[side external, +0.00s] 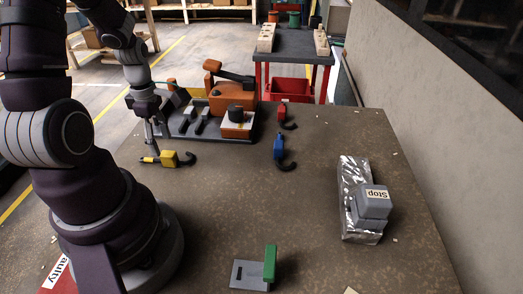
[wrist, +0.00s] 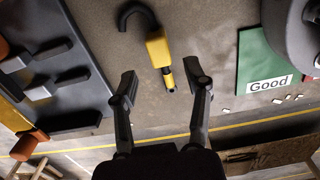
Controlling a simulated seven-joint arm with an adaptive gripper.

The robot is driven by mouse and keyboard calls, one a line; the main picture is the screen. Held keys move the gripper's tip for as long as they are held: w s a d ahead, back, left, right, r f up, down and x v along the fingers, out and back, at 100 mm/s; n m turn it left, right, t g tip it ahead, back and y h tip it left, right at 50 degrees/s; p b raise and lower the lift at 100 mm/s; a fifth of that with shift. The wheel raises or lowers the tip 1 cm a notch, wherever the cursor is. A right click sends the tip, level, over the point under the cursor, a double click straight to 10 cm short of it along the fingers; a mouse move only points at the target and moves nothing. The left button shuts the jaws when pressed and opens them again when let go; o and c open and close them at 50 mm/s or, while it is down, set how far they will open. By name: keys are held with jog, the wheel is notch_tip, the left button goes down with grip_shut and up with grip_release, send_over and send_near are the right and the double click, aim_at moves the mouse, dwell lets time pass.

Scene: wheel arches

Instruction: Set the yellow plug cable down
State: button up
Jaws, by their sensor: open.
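The yellow plug cable (side external: 169,159) lies on the brown tabletop near the left edge, with its short black hooked tail to the right. In the wrist view, the yellow plug cable (wrist: 157,48) has its tail curling at the top and its narrow plug end pointing toward my gripper. My gripper (side external: 151,148) is just above the plug end. In the wrist view, my gripper (wrist: 163,80) is open, with one finger on each side of the narrow end and visible gaps beside it. Nothing is held.
A dark tool board (side external: 183,128) with an orange device stands behind. Red (side external: 284,117) and blue (side external: 279,149) plug cables lie to the right. A grey Stop block (side external: 373,201) sits at right, a green-handled piece (side external: 269,264) in front. A green Good sheet (wrist: 262,55) shows. The middle tabletop is clear.

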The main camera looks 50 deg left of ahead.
aim_at(165, 153)
notch_tip(165, 153, up, 7)
jog(key=w+d+r+m+t, duration=0.1)
jog(key=d+r+m, duration=0.3)
jog(key=d+m, duration=0.4)
jog(key=w+d+r+m+t, duration=0.2)
jog(key=d+r+m+t, duration=0.2)
jog(key=m, duration=1.5)
jog(key=d+r, duration=0.1)
jog(key=d, duration=0.2)
jog(key=shift+w+d+t, duration=0.15)
jog(key=shift+d+t, duration=0.15)
jog(key=shift+d, duration=0.1)
